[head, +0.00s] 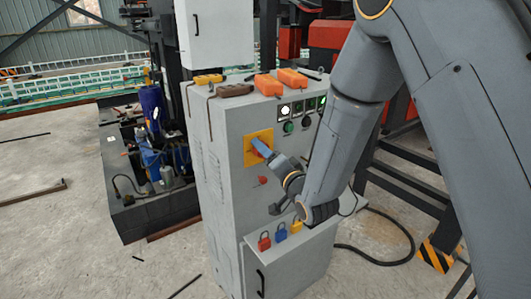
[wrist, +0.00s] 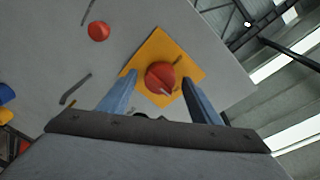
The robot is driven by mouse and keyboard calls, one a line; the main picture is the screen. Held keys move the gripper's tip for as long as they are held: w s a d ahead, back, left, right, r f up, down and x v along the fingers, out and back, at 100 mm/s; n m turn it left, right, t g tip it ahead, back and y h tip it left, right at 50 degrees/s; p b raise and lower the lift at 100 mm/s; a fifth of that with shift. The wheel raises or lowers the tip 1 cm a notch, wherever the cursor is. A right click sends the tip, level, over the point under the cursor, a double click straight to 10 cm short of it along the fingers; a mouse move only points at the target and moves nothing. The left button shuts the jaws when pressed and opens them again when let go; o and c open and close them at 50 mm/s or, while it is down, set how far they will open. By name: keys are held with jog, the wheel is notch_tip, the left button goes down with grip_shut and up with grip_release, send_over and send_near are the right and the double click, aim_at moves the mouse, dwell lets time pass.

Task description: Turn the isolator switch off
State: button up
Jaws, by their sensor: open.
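The isolator switch is a red rotary knob (wrist: 160,77) on a yellow square plate (wrist: 188,62), on the front of a grey cabinet. In the head view the yellow plate (head: 252,155) is in the upper part of the cabinet front, and my gripper covers most of the knob. My gripper (head: 262,147) is at the plate. In the wrist view its two blue fingers stand open, one on each side of the knob (wrist: 158,78). I cannot tell whether they touch it. A pale mark shows on the knob's lower edge.
The grey cabinet (head: 225,225) has a red button (head: 262,181) below the plate and indicators (head: 297,108) to the right. Red (head: 264,242), blue (head: 281,232) and yellow (head: 296,226) padlocks are at the shelf below. Orange boxes (head: 268,85) lie on top. A black cable (head: 385,262) crosses the floor.

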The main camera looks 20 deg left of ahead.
jog(key=c, duration=1)
jog(key=shift+c, duration=0.2)
jog(key=shift+n+b, duration=0.3)
jog(key=shift+b, duration=0.05)
jog(key=n+y+b, duration=0.1)
jog(key=n+b, duration=0.4)
jog(key=n, duration=0.1)
jog(key=n+y+b, duration=0.1)
jog(key=n+b, duration=0.5)
jog(key=n+y+b, duration=0.1)
jog(key=n+b, duration=0.5)
jog(key=shift+w+d+f+n+g, duration=0.2)
jog(key=shift+f+n+g, duration=0.1)
jog(key=shift+n+g, duration=0.1)
